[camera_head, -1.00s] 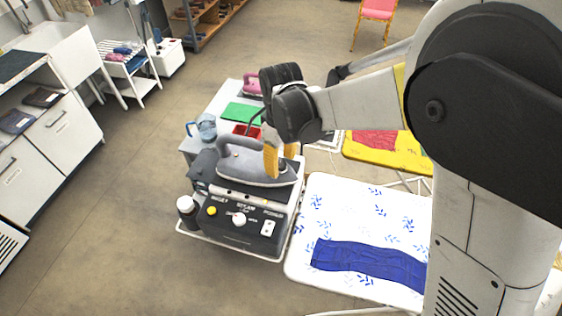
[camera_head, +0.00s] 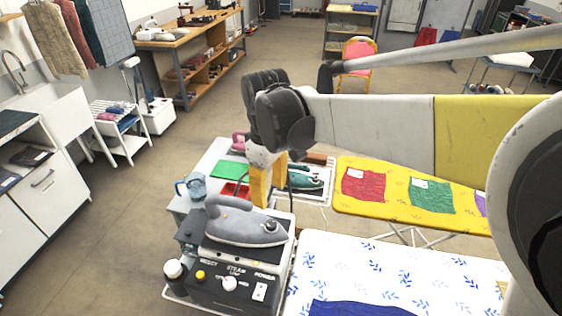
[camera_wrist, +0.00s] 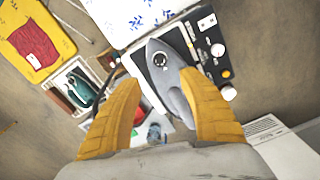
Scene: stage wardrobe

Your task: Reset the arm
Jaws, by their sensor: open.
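My gripper (camera_head: 268,186) has yellow fingers and hangs above and just behind the grey steam iron (camera_head: 245,224). The iron rests on top of the black steam station (camera_head: 228,280), which has a yellow button, a white knob and a switch. In the wrist view, my gripper (camera_wrist: 165,108) is open, with the fingers apart and nothing held between them. The iron (camera_wrist: 170,75) shows below and beyond the fingertips there, partly hidden by the right finger.
A white ironing board (camera_head: 400,268) with a blue cloth stands right of the station. A yellow board (camera_head: 398,205) with folded cloths is behind it. A green iron (camera_head: 306,178), blue jug (camera_head: 192,186) and dark bottle (camera_head: 175,272) are close by. Open floor lies left.

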